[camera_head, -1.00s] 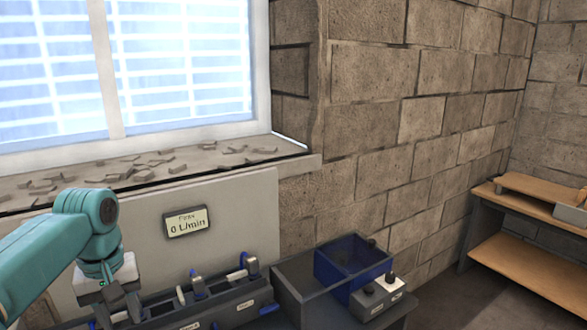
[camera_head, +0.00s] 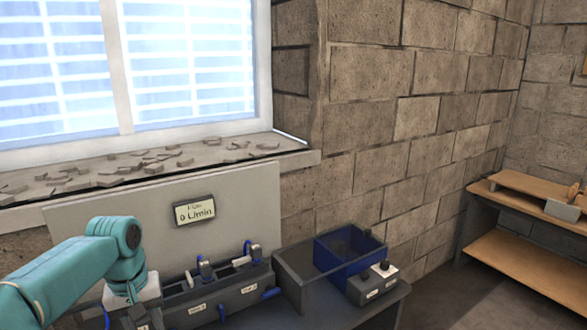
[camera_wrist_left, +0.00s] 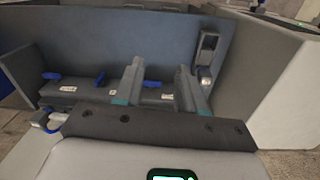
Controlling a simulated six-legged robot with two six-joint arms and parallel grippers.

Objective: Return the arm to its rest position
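My left arm is teal and comes in from the left in the head view, bent downward at its wrist. My left gripper (camera_wrist_left: 159,72) shows in the left wrist view with its two fingers spread apart and nothing between them. In the head view its body is at the lower edge, in front of the left part of a dark fixture row (camera_head: 205,292), and its fingertips are hidden. I cannot tell whether it touches the fixture. My right gripper is in neither view.
A grey back panel (camera_head: 100,225) carries a display reading 0 L/min (camera_head: 194,210). The fixture row has blue and white levers. To its right are a blue bin (camera_head: 340,265) and a small grey box with knobs (camera_head: 375,284). A wooden bench (camera_head: 530,270) stands far right.

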